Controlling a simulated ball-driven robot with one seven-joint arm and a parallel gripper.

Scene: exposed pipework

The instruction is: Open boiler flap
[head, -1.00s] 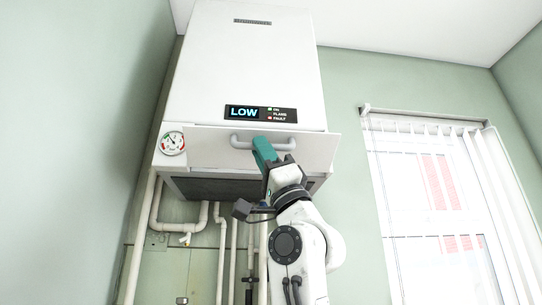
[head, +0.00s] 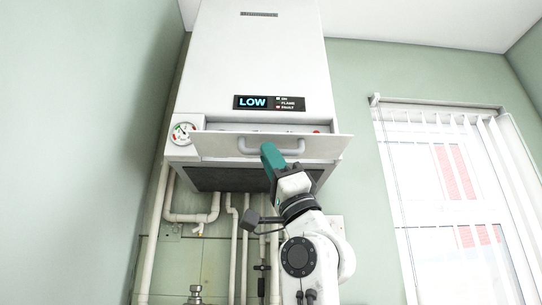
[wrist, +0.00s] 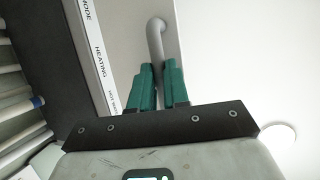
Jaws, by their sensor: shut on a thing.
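The boiler flap (head: 220,146) is a wide pale panel on the lower front of the white boiler. It is tilted outward at its top and stands partly open. A strip with a red spot (head: 316,132) shows above its top edge. The flap's grey bar handle (head: 243,146) is on its front. My gripper (head: 267,148) has teal fingers and is shut on the handle from below. In the wrist view the fingers (wrist: 159,78) sit on either side of the grey handle (wrist: 156,38). A label strip (wrist: 100,55) reading "MODE" and "HEATING" shows beside it.
The boiler (head: 262,55) has a lit display (head: 253,102) reading "LOW" and a round gauge (head: 183,133) left of the flap. Pipes (head: 232,245) run down below it. A window with blinds (head: 440,190) is on the right. Open wall lies between boiler and window.

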